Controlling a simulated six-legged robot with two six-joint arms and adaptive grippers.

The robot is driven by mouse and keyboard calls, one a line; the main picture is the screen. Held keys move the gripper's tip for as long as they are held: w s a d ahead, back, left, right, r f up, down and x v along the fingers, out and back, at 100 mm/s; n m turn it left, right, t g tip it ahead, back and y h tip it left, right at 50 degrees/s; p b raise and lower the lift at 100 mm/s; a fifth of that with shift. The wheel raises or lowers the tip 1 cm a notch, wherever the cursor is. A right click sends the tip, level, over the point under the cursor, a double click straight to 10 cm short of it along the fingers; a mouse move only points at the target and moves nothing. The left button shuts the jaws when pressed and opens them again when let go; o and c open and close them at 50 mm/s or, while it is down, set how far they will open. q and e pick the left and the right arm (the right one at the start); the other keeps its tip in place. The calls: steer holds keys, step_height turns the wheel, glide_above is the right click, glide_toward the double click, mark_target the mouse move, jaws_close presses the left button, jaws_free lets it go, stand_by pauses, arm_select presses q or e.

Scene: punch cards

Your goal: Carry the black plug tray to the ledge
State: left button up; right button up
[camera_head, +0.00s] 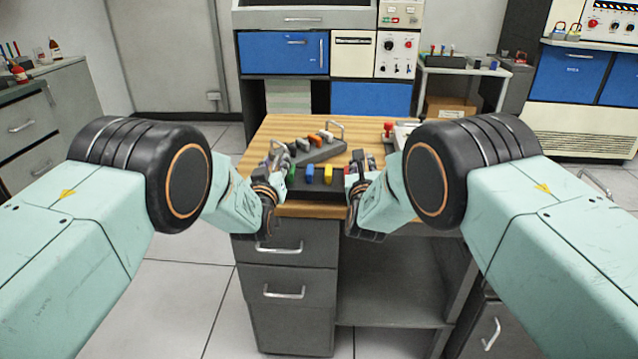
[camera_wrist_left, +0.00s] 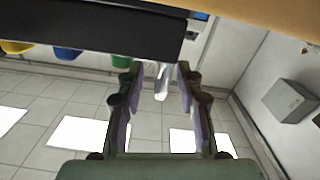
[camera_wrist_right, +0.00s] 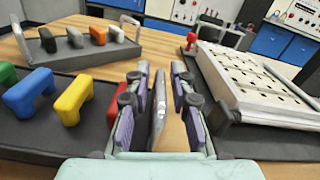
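The black plug tray (camera_head: 319,191) lies at the front of the wooden table, with green, blue, yellow and red plugs in it. Its side also shows upside down in the left wrist view (camera_wrist_left: 90,30). My left gripper (camera_head: 273,172) is at its left end, open, with a metal handle (camera_wrist_left: 162,82) between its fingers. My right gripper (camera_head: 357,174) is at its right end, open around another upright metal handle (camera_wrist_right: 158,110). Gaps show beside both handles. I cannot tell which surface is the ledge.
A second dark tray (camera_head: 318,153) with grey, orange and white plugs stands just behind. A white slotted block (camera_wrist_right: 255,85) on a dark base and a red knob (camera_head: 388,129) are to the right. Drawers are under the table's left side. A side bench (camera_head: 465,68) stands back right.

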arm_select(q)
steer(key=c, duration=0.5)
arm_select(e)
jaws_close()
arm_select(q)
jaws_close()
